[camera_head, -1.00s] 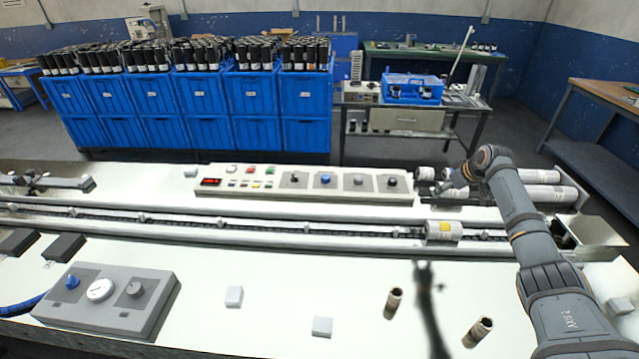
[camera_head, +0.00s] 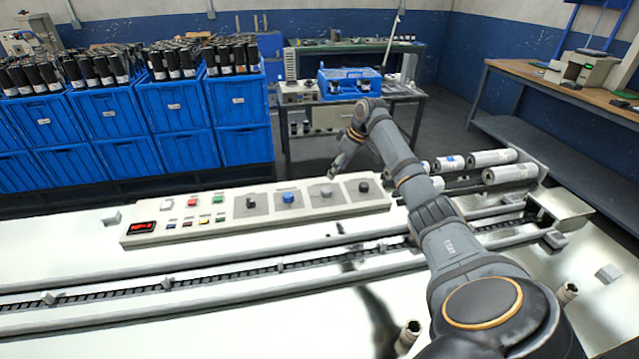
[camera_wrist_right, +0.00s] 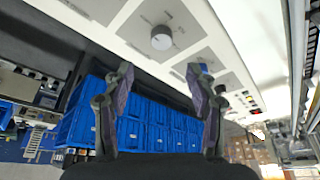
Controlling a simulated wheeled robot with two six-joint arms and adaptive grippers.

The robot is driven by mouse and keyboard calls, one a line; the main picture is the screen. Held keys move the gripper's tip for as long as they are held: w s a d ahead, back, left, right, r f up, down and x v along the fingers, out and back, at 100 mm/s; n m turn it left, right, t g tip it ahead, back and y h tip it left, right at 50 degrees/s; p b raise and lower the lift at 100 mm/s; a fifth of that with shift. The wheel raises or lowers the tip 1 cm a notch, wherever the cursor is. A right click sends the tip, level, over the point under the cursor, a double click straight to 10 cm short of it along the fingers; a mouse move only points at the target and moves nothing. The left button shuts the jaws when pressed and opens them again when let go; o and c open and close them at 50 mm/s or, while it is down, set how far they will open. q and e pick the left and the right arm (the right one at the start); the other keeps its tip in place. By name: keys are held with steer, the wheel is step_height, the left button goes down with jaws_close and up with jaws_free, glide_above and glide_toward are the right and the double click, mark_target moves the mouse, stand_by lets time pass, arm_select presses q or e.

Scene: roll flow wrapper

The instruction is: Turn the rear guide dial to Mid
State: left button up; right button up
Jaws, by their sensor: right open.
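A cream control panel (camera_head: 232,222) carries a row of dials: a black one (camera_head: 251,202), a blue one (camera_head: 288,197), a grey one (camera_head: 325,190) and another black one (camera_head: 364,187). I cannot read their labels, so I cannot tell which is the rear guide dial. My right gripper (camera_head: 334,174) hangs above the panel's back edge, near the grey dial. In the right wrist view the gripper (camera_wrist_right: 158,72) is open and empty. A pale grey dial (camera_wrist_right: 161,37) lies beyond its fingertips, apart from them. My left gripper is not in view.
Blue crates (camera_head: 237,110) of dark cylinders stand behind the panel. A conveyor track (camera_head: 215,275) runs in front of it. Rollers (camera_head: 490,160) lie right of the panel, close to my arm. The white surface left of the panel is mostly clear.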

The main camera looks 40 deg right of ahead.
mark_target(327, 190)
steer(key=x, duration=0.3)
steer(key=shift+s+a+f, duration=0.2)
steer(key=shift+s, duration=0.1)
steer(key=x, duration=0.6)
steer(key=shift+w+f, duration=0.2)
steer(key=shift+w, duration=0.1)
steer(key=shift+f, duration=0.15)
steer(key=shift+c, duration=0.8)
steer(key=c, duration=1)
arm_select(q)
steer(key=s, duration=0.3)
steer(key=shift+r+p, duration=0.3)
steer(key=shift+p, duration=0.05)
